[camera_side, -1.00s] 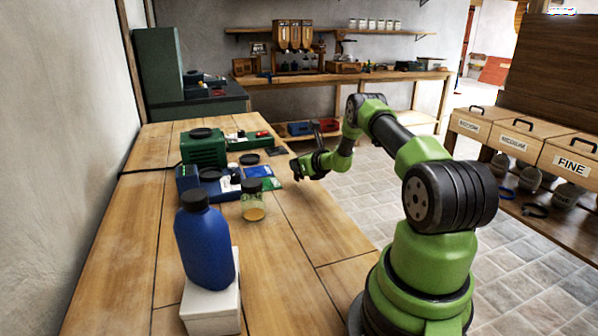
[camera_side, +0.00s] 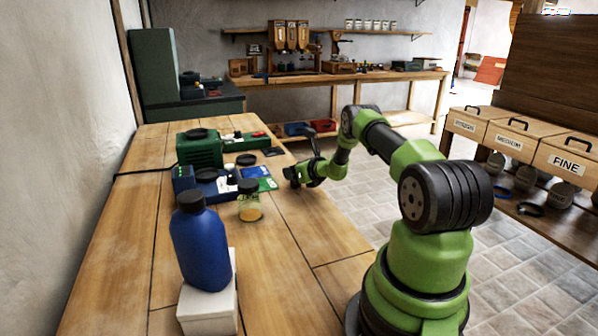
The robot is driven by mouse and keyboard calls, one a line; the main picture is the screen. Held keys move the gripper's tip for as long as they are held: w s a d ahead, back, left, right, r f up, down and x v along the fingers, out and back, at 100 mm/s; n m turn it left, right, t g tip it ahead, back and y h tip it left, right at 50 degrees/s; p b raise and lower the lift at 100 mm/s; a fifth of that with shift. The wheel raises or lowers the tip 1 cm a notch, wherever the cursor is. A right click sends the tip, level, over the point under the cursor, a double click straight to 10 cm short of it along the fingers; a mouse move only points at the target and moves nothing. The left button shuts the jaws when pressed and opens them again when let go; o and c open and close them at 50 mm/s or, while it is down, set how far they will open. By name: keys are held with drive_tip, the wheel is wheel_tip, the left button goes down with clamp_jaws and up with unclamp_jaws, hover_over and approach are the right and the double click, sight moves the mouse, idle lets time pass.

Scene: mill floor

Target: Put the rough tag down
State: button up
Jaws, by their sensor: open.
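My gripper (camera_side: 292,177) is low at the right edge of the wooden table (camera_side: 270,270), just right of a blue and green packet or card. Its jaws are open, and I see nothing held between them. I cannot make out a rough tag.
A blue bottle (camera_side: 201,245) stands on a white block (camera_side: 208,308) at the front. A small jar (camera_side: 249,208) with yellow contents stands behind it. A green machine (camera_side: 199,150) and a blue device (camera_side: 210,183) sit further back. Bins, one marked FINE (camera_side: 566,160), stand at right.

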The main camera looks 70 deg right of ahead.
drive_tip(key=v, duration=0.7)
drive_tip(key=shift+d+r, duration=0.1)
drive_tip(key=shift+a+r, duration=0.2)
drive_tip(key=shift+r, duration=0.05)
drive_tip(key=w+a+r+n+y, duration=0.4)
drive_tip(key=a+r+n, duration=0.1)
drive_tip(key=a+r, duration=0.2)
drive_tip(key=w+a+r+n+y, duration=0.3)
drive_tip(key=a+r+n, duration=0.2)
drive_tip(key=a+r, duration=0.15)
drive_tip(key=s+a+r+n+g+y, duration=0.1)
drive_tip(key=a+r+n+y, duration=0.1)
drive_tip(key=a+r+n, duration=0.3)
drive_tip(key=a+r+n+g+y, duration=0.1)
drive_tip(key=a+n+y, duration=0.15)
drive_tip(key=a, duration=0.35)
drive_tip(key=s+a+r+n+g, duration=0.35)
drive_tip(key=s+a+n, duration=0.2)
drive_tip(key=a, duration=0.25)
drive_tip(key=s+a+r+n+h, duration=0.1)
drive_tip(key=s+a+n+h, duration=0.1)
drive_tip(key=s+n, duration=0.4)
drive_tip(key=s+a+n+h, duration=0.2)
drive_tip(key=s+a+n, duration=0.1)
drive_tip(key=s+n, duration=0.4)
drive_tip(key=shift+s+a+r+n, duration=0.3)
drive_tip(key=shift+s+r, duration=0.1)
drive_tip(key=shift+s, duration=0.9)
